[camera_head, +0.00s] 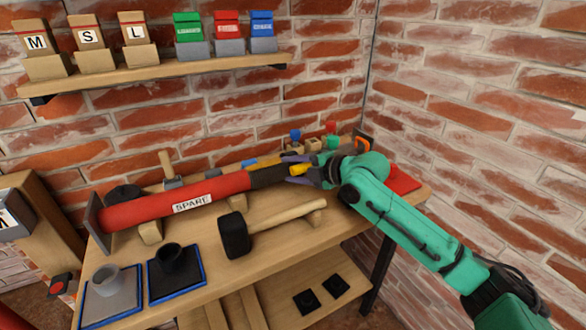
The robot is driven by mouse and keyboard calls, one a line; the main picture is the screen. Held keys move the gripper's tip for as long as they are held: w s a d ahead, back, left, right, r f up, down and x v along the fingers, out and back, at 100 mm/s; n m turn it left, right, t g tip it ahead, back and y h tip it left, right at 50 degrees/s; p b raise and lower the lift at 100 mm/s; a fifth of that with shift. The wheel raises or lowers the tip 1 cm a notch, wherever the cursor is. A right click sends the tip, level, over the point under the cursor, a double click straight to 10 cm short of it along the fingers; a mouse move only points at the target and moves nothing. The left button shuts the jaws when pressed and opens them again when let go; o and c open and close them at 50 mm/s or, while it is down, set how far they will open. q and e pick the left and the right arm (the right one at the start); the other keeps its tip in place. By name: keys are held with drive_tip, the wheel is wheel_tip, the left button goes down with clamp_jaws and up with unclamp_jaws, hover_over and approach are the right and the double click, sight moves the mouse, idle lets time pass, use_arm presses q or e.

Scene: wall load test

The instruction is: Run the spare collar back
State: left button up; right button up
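A long red tube labelled SPARE (150,212) lies across the workbench on wooden cradles, with a grey square plate (94,213) at its left end. Its right part is a dark ribbed section (268,177). A yellow piece (299,169) shows at the right end, beyond the dark section. I cannot tell which of these parts is the collar. My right gripper (296,169) reaches in from the right at this end, its purple fingers on either side of the yellow piece. I cannot tell whether they touch it. My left gripper is not in view.
A black-headed mallet (235,235) lies in front of the tube. Two blue-edged mats (97,312) with cup-like pieces are at front left. Small coloured blocks (313,145) sit at the back. A shelf (150,74) above holds boxes. Brick walls close the back and right.

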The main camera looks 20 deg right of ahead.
drive_tip(key=shift+r, duration=0.1)
drive_tip(key=b+v, duration=0.1)
drive_tip(key=v, duration=0.2)
drive_tip(key=b+v, duration=0.1)
drive_tip(key=v, duration=0.2)
drive_tip(key=b+v, duration=0.2)
drive_tip(key=v, duration=0.1)
drive_tip(key=shift+s+d, duration=0.2)
drive_tip(key=shift+s, duration=0.15)
drive_tip(key=shift+b+v, duration=0.7)
drive_tip(key=shift+v, duration=1.65)
drive_tip(key=shift+w+r, duration=0.1)
drive_tip(key=shift+r, duration=0.05)
